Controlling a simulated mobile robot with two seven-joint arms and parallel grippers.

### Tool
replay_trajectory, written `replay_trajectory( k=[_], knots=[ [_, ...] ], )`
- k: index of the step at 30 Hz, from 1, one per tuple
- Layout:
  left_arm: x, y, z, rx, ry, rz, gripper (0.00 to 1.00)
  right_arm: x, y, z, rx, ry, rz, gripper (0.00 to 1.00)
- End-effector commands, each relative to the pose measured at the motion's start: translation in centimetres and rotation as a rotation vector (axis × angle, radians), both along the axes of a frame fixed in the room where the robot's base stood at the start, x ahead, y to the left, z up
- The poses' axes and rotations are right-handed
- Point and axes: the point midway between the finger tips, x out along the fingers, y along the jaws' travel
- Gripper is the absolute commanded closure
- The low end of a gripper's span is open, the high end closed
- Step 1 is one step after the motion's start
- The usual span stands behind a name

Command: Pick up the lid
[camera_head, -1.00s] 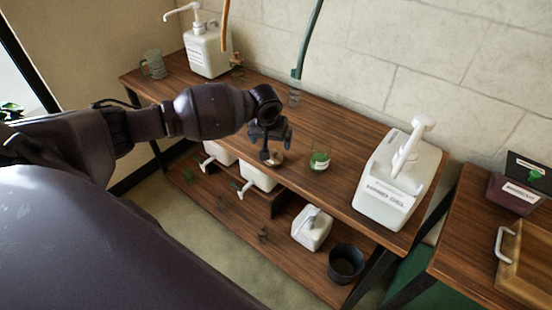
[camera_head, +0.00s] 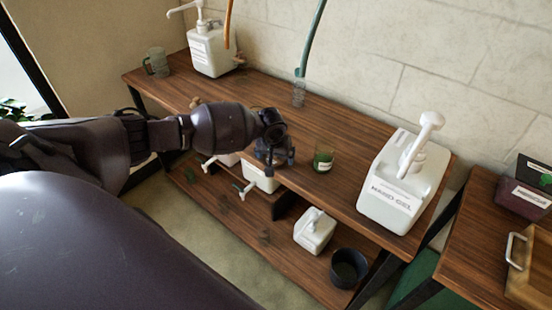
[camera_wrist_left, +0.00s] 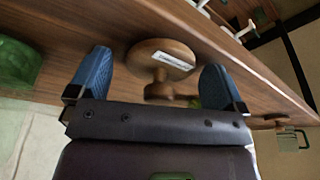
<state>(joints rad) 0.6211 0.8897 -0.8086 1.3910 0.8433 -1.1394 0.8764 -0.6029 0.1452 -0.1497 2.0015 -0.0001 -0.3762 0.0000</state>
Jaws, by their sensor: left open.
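The lid is a round brown wooden disc with a knob and a white label; in the left wrist view the lid (camera_wrist_left: 150,50) lies on the wooden table between my left fingers. My left gripper (camera_wrist_left: 157,78) is open, with a blue-padded finger on either side of the lid and gaps showing. In the head view my left gripper (camera_head: 275,163) is low over the table's front edge, and it hides the lid. A green glass jar (camera_head: 323,158) stands just right of the gripper. My right gripper is not in view.
A white pump bottle (camera_head: 405,185) stands right on the table, another (camera_head: 211,50) at the back left. A glass mug (camera_head: 157,63) is far left. White containers and a black pot (camera_head: 348,268) sit on the lower shelf. A green hose (camera_head: 312,40) hangs behind.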

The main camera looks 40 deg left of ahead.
Motion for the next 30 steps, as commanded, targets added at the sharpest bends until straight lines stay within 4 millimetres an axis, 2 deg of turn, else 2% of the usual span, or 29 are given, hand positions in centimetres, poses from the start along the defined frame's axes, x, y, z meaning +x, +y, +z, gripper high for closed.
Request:
replay_trajectory(
  k=[3,13,24,30],
  knots=[
    [0.0,0.0,0.1,0.000,-0.001,0.000,0.05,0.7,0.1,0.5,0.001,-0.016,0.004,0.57],
    [0.0,0.0,0.1,0.000,0.000,0.000,0.56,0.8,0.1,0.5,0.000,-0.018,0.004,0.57],
    [0.0,0.0,0.4,-0.001,-0.001,0.000,0.56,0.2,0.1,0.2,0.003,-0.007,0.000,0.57],
    [0.1,0.0,2.8,-0.001,-0.005,0.000,0.56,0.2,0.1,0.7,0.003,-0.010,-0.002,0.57]
  ],
)
